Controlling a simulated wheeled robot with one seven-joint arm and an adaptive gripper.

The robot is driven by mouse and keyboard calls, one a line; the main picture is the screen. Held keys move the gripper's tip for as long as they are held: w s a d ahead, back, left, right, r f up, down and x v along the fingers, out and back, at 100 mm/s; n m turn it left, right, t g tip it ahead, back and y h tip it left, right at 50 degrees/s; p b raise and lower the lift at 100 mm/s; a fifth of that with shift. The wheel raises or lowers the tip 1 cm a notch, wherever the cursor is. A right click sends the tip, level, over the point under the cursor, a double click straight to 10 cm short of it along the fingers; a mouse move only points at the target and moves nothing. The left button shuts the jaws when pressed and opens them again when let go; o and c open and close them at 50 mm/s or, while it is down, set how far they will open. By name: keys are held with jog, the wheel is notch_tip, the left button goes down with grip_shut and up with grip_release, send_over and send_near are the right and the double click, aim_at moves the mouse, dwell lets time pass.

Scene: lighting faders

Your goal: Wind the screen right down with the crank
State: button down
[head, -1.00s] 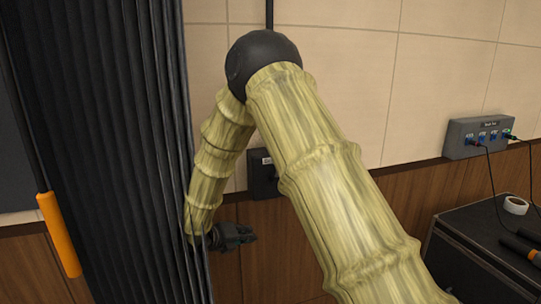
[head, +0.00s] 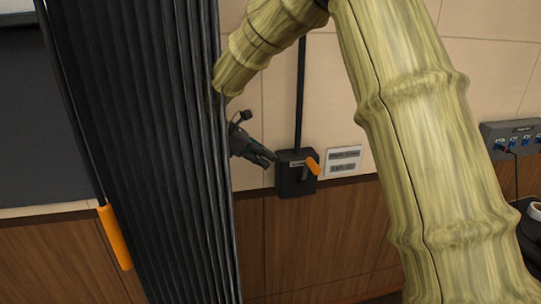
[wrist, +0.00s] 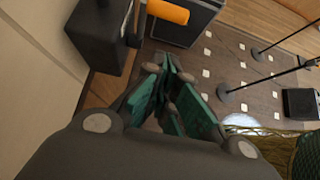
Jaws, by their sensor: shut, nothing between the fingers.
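The crank box (head: 294,182) is a small black housing on the wall, with a dark rod running up from it. Its orange crank handle (head: 313,166) sticks out at the right side of the box. In the wrist view the box (wrist: 103,36) is at the upper left and the orange handle (wrist: 168,11) at the top. My gripper (head: 272,158) is just left of the box, pointing towards it, shut and empty. In the wrist view its fingers (wrist: 165,80) are together, below the handle and apart from it. Part of a dark screen (head: 35,110) shows at the far left.
A black pleated curtain (head: 160,150) hangs close left of my gripper. An orange grip on a rod (head: 114,237) hangs left of the curtain. A white label plate (head: 343,161) is right of the box, and a grey socket panel (head: 515,138) is further right.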

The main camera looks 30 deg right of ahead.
jog(key=s+d+f+p, duration=0.2)
jog(key=d+f+p, duration=0.2)
jog(key=d, duration=0.5)
jog(key=shift+s+d+f+p, duration=0.15)
jog(key=shift+d+f+p, duration=0.2)
jog(key=shift+p, duration=0.1)
